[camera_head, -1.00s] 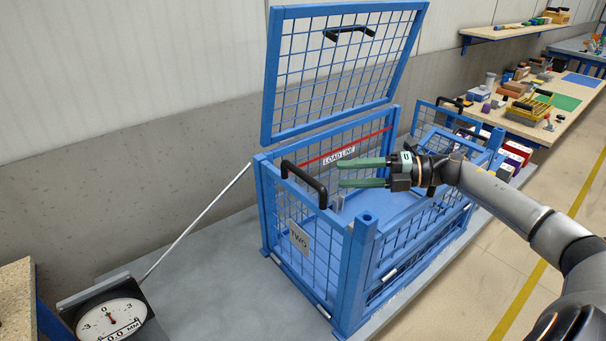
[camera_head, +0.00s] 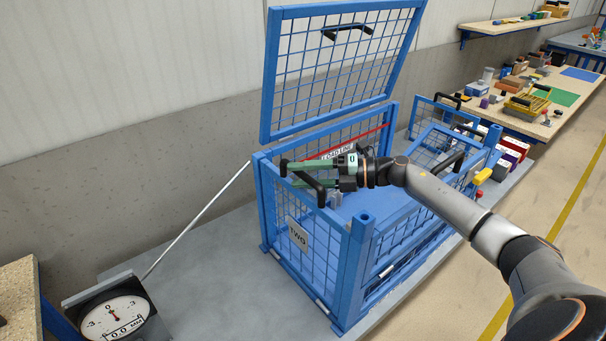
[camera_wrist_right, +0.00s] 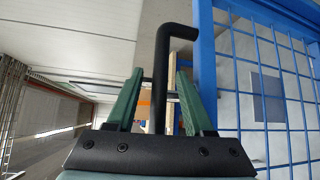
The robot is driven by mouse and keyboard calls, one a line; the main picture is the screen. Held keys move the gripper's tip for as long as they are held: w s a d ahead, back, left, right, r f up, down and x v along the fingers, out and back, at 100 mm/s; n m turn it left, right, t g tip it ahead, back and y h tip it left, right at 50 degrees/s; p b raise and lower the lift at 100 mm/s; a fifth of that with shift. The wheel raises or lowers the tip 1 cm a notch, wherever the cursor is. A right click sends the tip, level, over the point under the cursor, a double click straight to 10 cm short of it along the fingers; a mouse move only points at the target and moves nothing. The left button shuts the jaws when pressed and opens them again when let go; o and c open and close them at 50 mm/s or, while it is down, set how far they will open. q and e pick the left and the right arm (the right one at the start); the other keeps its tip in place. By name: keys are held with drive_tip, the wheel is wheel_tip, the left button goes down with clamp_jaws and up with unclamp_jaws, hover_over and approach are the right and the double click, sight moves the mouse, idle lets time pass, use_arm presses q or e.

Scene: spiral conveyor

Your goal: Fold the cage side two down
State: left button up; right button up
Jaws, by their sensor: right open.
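The blue mesh cage side with the "TWO" plate (camera_head: 298,234) stands upright at the left end of the cage. A black bar handle (camera_head: 318,187) sits on its top rail. My right gripper (camera_head: 298,172) is open at this handle. In the right wrist view the black handle (camera_wrist_right: 161,80) stands between the two green fingers of the right gripper (camera_wrist_right: 160,95), with gaps visible on both sides. The blue frame and mesh of the side (camera_wrist_right: 265,90) lie to the right. My left gripper is not in view.
The raised mesh lid (camera_head: 345,70) stands open above the cage. A dial gauge (camera_head: 118,318) is at lower left, with a thin rod (camera_head: 200,215) leaning toward the cage. Benches with tools (camera_head: 540,105) are at upper right.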

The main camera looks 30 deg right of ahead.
clamp_jaws()
idle(1.3)
